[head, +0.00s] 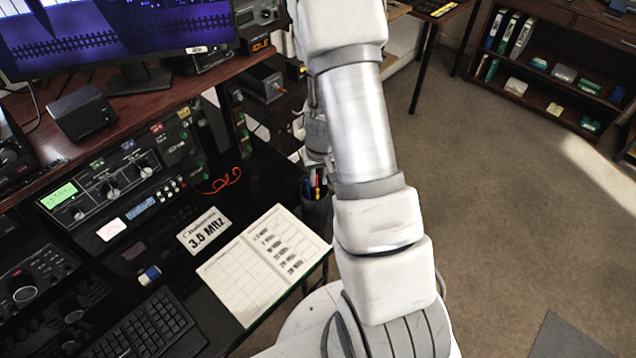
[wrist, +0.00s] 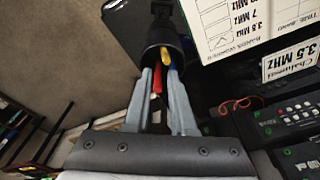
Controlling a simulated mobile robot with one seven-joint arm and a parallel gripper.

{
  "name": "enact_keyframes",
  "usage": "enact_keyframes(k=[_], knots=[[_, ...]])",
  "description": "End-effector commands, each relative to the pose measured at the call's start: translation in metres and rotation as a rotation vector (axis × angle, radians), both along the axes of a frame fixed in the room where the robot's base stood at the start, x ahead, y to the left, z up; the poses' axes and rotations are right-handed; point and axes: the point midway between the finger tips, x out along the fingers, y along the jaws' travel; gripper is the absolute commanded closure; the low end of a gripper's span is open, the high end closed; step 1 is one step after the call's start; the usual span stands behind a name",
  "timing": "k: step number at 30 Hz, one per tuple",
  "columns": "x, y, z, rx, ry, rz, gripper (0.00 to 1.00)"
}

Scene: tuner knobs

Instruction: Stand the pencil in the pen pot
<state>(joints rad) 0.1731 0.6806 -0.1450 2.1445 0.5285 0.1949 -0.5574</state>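The dark pen pot (wrist: 165,27) stands upright near the top middle of the wrist view, its mouth facing my gripper. It also shows in the head view (head: 316,212), partly behind my arm.
An open logbook (head: 235,285) and a 3.5 MHz card (head: 204,231) lie left of the pot on the dark desk. Radio equipment (head: 112,185) and a keyboard (head: 150,330) are further left. Open carpet (head: 500,200) lies to the right.

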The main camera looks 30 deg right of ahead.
Motion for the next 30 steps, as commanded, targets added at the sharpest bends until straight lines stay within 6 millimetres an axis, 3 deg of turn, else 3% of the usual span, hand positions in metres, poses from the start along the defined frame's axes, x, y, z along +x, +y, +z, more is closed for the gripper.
enact_keyframes(k=[9,20,25,30], knots=[[-0.008,0.002,0.06,-0.001,-0.003,0.001,0.77],[-0.011,0.01,0.096,0.012,-0.018,0.008,0.77],[-0.014,0.037,0.146,0.051,-0.075,0.043,0.77],[-0.031,0.067,0.204,0.082,-0.135,0.093,0.77]])
